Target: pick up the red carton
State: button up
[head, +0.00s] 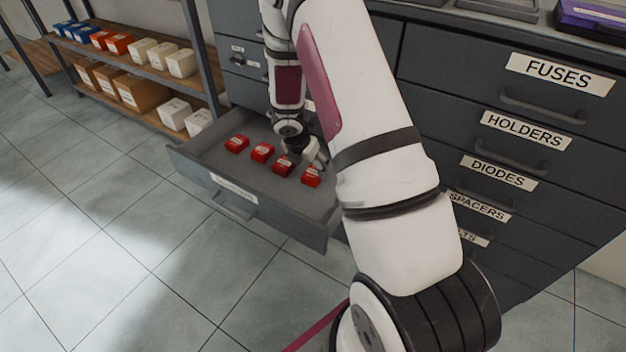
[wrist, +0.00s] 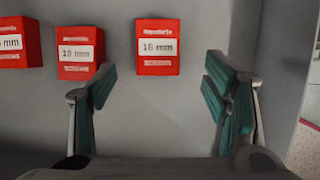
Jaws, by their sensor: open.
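Several red cartons with white labels stand in a row in an open grey drawer (head: 213,157), one of them the right-hand carton (head: 311,177). In the wrist view, one red carton (wrist: 157,50) has a label that seems to read "16 mm". It lies just beyond my fingertips, roughly midway between them and not gripped. A second red carton (wrist: 80,54), seemingly "10 mm", lies left of it, beyond the left finger. A third carton (wrist: 18,44) is cut off at the left edge. My gripper (wrist: 160,84) is open and empty, low over the drawer; in the head view my arm partly hides it.
Dark cabinet drawers (head: 500,135) labelled FUSES, HOLDERS, DIODES and SPACERS stand right of the open drawer. A shelf (head: 150,70) with blue, red, white and brown boxes stands at the back left. The tiled floor (head: 120,230) in front is clear.

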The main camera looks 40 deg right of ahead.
aim_at(314, 172)
jog(key=shift+w+d+b+x, duration=0.15)
jog(key=shift+b+x, duration=0.55)
jog(key=shift+x, duration=1)
jog(key=shift+w+d+b+x, duration=0.1)
jog(key=shift+b+x, duration=0.6)
jog(key=shift+x, duration=1.05)
jog(key=shift+r, duration=0.2)
jog(key=shift+c, duration=0.3)
jog(key=c, duration=1.3)
